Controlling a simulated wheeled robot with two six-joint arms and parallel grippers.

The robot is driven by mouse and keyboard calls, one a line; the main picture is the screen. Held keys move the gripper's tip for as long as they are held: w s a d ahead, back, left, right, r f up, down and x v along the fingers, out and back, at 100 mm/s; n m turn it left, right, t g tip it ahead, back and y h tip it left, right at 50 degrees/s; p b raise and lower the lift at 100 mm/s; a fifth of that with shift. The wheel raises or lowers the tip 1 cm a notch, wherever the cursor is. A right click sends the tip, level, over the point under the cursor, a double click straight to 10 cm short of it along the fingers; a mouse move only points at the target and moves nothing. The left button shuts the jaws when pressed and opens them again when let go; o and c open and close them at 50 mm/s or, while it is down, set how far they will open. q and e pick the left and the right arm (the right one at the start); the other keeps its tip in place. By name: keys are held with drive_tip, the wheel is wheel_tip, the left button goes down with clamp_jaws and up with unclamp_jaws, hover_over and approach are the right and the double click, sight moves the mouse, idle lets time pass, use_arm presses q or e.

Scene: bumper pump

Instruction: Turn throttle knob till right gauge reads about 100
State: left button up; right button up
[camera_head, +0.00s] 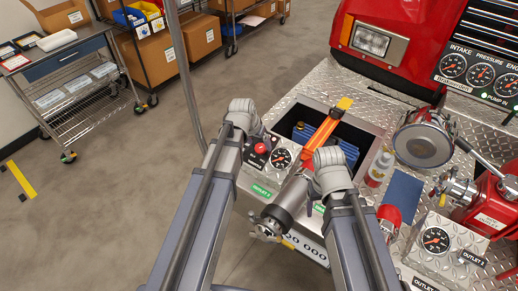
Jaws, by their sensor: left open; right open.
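A black pump panel (478,90) stands at the upper right and is cut off by the frame edge. It carries an intake gauge (453,66), a middle pressure gauge (480,75) and a right gauge labelled "ENGINE" (506,85). Their needles are too small to read. I cannot make out a throttle knob on the part of the panel that shows. A red round knob (260,148) sits on the left outlet panel; I cannot tell its function. My two arms reach up from the bottom, well left of the pump panel. Their gripper fingers do not show.
An open bin (372,133) with blue contents and an orange tool (322,130) lies ahead.

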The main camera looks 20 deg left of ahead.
sight(260, 148)
use_arm(q)
drive_tip(key=shift+w+a, duration=0.65)
drive_tip(key=shift+a, duration=0.15)
drive_tip(key=b+x, duration=0.7)
drive_tip(key=shift+w+d+f, duration=0.1)
drive_tip(key=shift+w+f, duration=0.15)
drive_tip(key=shift+f, duration=0.1)
clamp_jaws()
